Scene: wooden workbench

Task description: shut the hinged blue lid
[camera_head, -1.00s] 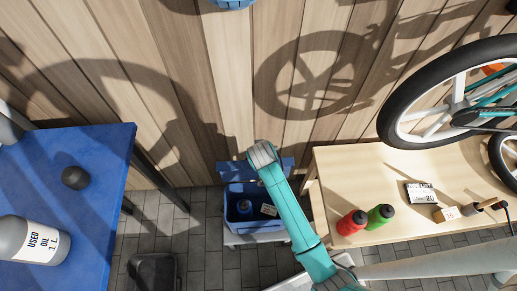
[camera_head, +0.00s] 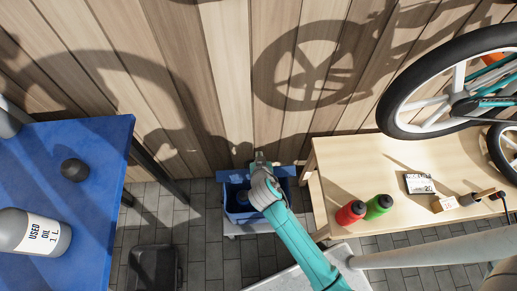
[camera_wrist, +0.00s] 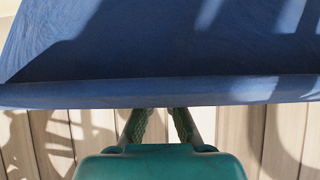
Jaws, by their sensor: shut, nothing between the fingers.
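The blue bin (camera_head: 232,214) stands on the floor between the two tables, and its inside shows from above. Its blue lid (camera_head: 286,171) is open along the wall side of the bin; its exact tilt is hard to tell. My gripper (camera_head: 260,158) is over the bin at the middle of the lid and hides part of both. In the wrist view the lid (camera_wrist: 150,50) fills the upper half. My shut gripper's fingers (camera_wrist: 160,122) run up behind the lid's edge, so their tips are hidden. Contact cannot be told. Nothing shows held.
A dark blue item (camera_head: 242,197) lies inside the bin. The wooden bench (camera_head: 400,165) with red and green bottles stands close on the right. The blue table (camera_head: 100,150) is on the left. The plank wall (camera_head: 225,80) rises behind the bin.

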